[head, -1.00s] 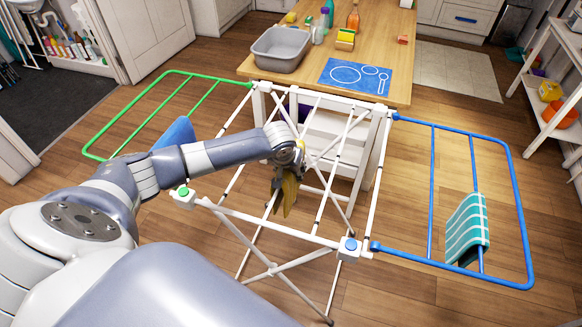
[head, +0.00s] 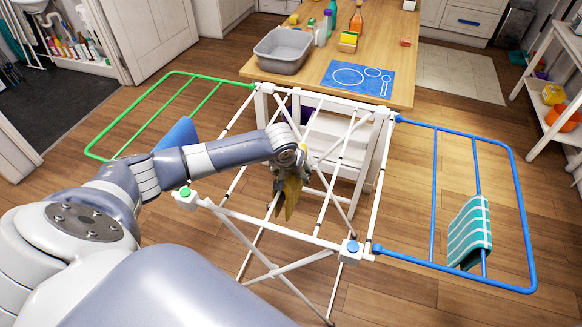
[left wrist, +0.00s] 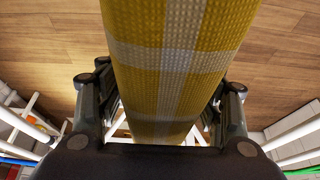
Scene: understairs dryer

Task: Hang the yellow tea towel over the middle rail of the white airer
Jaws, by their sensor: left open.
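The yellow tea towel (head: 290,197) with pale check stripes hangs at the middle of the white airer (head: 330,245), just below my left gripper (head: 284,172). In the left wrist view the towel (left wrist: 180,50) fills the space between the two fingers, which stand apart on either side of it. My left gripper is open around the towel. The gripper and wrist cover the towel's top, so I cannot tell how it lies on the middle rail. My right gripper is not in view.
The airer's green wing (head: 128,112) spreads left, with a blue cloth (head: 176,136) behind my arm. Its blue wing (head: 520,200) spreads right, holding a teal striped towel (head: 470,232). A wooden table (head: 410,60) with a grey basin (head: 283,52) stands behind the airer.

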